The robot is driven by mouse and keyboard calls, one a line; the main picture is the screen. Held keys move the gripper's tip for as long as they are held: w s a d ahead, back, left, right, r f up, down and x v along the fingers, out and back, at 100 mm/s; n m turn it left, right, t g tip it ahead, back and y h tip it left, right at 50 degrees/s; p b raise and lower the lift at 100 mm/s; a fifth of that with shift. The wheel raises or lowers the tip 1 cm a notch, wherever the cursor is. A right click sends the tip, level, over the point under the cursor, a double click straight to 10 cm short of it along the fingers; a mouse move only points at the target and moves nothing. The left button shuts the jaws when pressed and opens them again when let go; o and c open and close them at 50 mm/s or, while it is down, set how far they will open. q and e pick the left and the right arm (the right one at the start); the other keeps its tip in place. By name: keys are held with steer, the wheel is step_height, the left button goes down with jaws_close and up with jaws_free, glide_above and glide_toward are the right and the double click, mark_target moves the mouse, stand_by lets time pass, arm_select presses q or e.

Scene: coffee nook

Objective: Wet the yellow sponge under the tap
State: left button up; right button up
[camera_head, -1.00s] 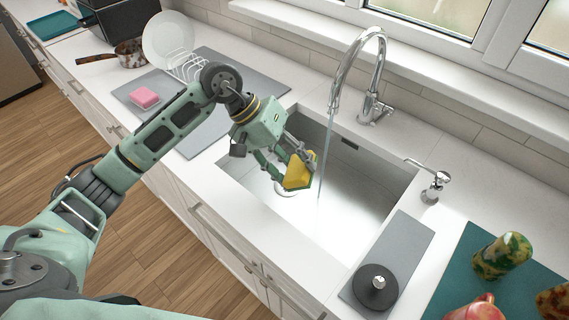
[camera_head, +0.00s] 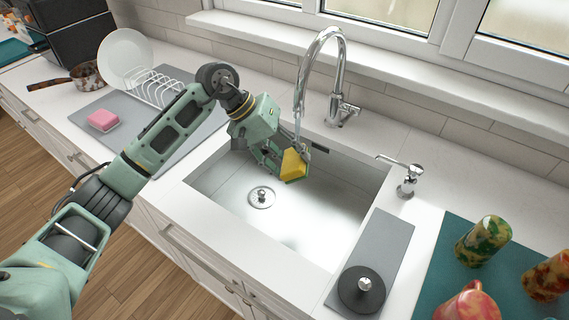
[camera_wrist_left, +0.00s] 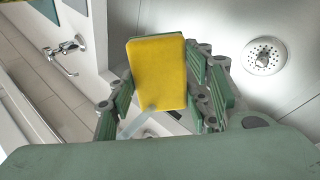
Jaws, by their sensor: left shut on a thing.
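The yellow sponge (camera_head: 294,165) is held in my left gripper (camera_head: 287,162), above the far side of the sink basin (camera_head: 325,205). In the left wrist view the sponge (camera_wrist_left: 158,72) shows its flat yellow face between the two green fingers, which are shut on it. The chrome tap (camera_head: 336,72) arches over the basin. Water (camera_head: 298,122) runs from its spout down to the sponge, and the stream no longer shows below it in the head view. A thin clear streak shows at the sponge's lower edge in the wrist view. My right gripper is out of view.
The drain (camera_head: 262,197) lies in the basin floor. A soap dispenser (camera_head: 408,178) stands right of the sink. A dark round lidded thing (camera_head: 361,289) sits on a grey mat (camera_head: 385,238). A pink sponge (camera_head: 103,120) and dish rack (camera_head: 157,88) are at left.

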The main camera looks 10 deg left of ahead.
mark_target(284, 170)
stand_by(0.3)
arm_select(q)
steer(key=shift+s+a+f+b, duration=0.1)
steer(key=shift+s+a+b, duration=0.3)
steer(key=shift+s, duration=0.3)
steer(key=shift+s+a+b, duration=0.25)
steer(key=shift+s+a, duration=0.25)
steer(key=shift+s, duration=0.2)
steer(key=s, duration=0.1)
steer(key=s+a+b, duration=0.2)
steer(key=s, duration=0.1)
stand_by(0.7)
